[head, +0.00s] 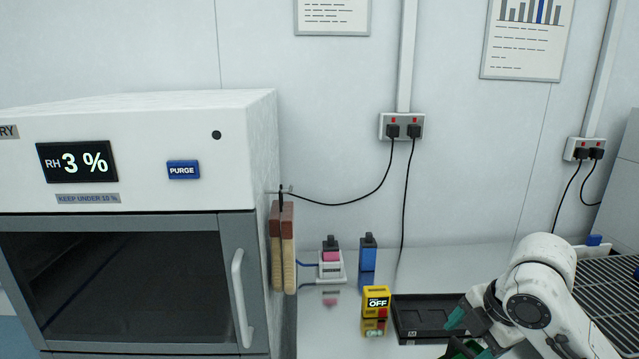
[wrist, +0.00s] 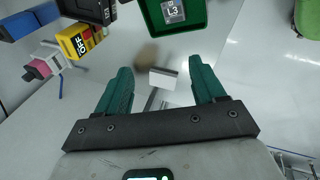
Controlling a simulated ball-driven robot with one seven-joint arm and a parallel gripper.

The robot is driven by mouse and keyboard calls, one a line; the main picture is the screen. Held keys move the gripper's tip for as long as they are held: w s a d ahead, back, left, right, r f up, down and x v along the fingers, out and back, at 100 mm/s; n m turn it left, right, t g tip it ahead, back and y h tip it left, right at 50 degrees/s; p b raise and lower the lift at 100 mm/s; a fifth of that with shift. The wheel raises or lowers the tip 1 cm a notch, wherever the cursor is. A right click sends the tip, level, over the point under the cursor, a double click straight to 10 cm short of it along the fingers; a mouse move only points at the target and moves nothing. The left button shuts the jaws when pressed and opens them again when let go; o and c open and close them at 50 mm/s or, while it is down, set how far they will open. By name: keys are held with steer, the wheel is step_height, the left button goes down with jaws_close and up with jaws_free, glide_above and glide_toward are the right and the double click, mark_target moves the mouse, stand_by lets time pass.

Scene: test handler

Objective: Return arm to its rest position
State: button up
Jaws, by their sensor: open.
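My gripper (wrist: 160,68) is open in the wrist view, its two dark green fingers apart with nothing held between them. A small white block-like thing (wrist: 163,78) shows beyond the gap, and I cannot tell how far below it lies. In the head view my white arm reaches in from the lower right. A green finger of my gripper (head: 456,318) shows over the right part of a black tray (head: 410,334). The rest of the gripper is cut off or hidden there. A green bin marked L3 (wrist: 150,22) lies ahead of the fingers in the wrist view.
A dry cabinet (head: 150,225) reading 3 % stands at left, its door shut. A yellow OFF box (head: 376,299), a blue block (head: 368,258) and a pink-and-white device (head: 331,262) stand on the counter. A dark slatted rack (head: 608,295) is at right. Cables hang from wall sockets.

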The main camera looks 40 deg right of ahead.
steer(key=w+a+r+m+t+y, duration=0.2)
steer(key=w+a+m+t, duration=0.2)
steer(key=w+a, duration=0.75)
steer(key=a+f+m, duration=0.5)
steer(key=a, duration=0.4)
steer(key=s+a+f+m, duration=0.1)
steer(key=s+f, duration=0.1)
steer(key=s+a+f+m, duration=0.1)
steer(key=s+f, duration=0.2)
steer(key=s+a+f+m+g, duration=0.1)
steer(key=s+f, duration=0.1)
steer(key=f, duration=0.1)
steer(key=shift+s+f+m, duration=0.1)
steer(key=shift+s+m, duration=0.15)
steer(key=shift+m, duration=0.15)
steer(key=s+d+f+m+g+h, duration=0.1)
steer(key=s+f+g, duration=0.1)
steer(key=s+f, duration=0.3)
steer(key=s+d+f+m+g+h, duration=0.1)
steer(key=s+f, duration=0.4)
steer(key=s, duration=0.6)
steer(key=shift+d+f+m+g, duration=0.15)
steer(key=shift+d+m+g, duration=0.15)
steer(key=shift+d+g, duration=0.6)
steer(key=shift+a, duration=0.2)
